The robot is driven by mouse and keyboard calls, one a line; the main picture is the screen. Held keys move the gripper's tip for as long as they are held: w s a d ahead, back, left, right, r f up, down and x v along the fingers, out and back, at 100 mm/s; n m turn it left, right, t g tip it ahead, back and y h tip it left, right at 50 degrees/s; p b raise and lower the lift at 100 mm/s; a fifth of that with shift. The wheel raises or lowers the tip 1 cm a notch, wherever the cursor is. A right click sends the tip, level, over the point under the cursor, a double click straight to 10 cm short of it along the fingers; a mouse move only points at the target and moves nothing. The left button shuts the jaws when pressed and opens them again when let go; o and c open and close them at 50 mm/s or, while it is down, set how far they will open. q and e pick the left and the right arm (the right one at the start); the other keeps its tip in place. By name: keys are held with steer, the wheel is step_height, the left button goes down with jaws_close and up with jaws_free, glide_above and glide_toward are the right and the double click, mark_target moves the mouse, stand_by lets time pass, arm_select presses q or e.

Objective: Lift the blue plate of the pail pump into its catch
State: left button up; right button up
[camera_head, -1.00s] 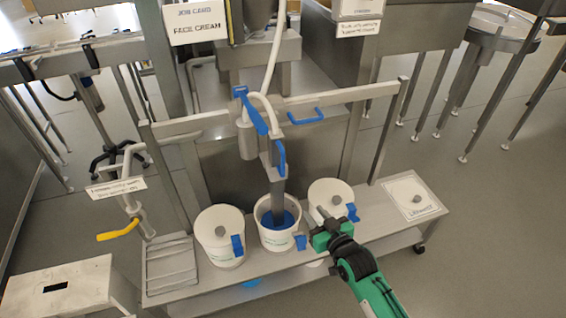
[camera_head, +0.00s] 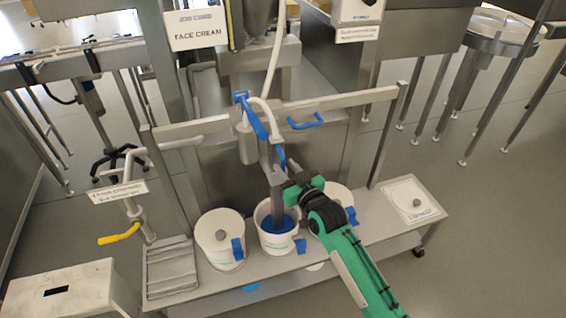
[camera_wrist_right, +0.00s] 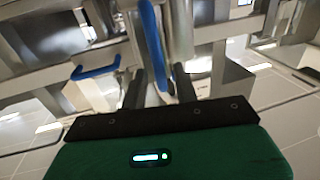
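The pail pump stands in the open middle pail (camera_head: 264,238). Its blue plate (camera_head: 290,222) lies low inside that pail, around the foot of the grey column (camera_head: 274,190). A blue handle on the column (camera_head: 282,157) is partly hidden by my right gripper. My right gripper (camera_head: 292,176) is beside the column, above the pails. In the right wrist view its two fingers (camera_wrist_right: 159,85) stand apart, with a blue upright bar (camera_wrist_right: 152,45) seen between them. Contact cannot be told. The catch cannot be made out. My left gripper is out of view.
Lidded white pails stand left (camera_head: 220,236) and right (camera_head: 338,192) of the middle one on a steel bench. A frame bar with a blue handle (camera_head: 305,124) crosses behind. A white square board (camera_head: 409,200) lies at the bench's right end.

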steer(key=shift+x, duration=0.9)
steer(key=shift+w+a, duration=0.1)
steer(key=shift+w, duration=0.15)
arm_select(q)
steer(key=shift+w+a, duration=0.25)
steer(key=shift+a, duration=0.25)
arm_select(e)
steer(key=shift+c, duration=0.2)
jaws_close()
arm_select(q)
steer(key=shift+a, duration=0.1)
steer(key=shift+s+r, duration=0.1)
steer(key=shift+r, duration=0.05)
arm_select(e)
steer(key=shift+r, duration=0.1)
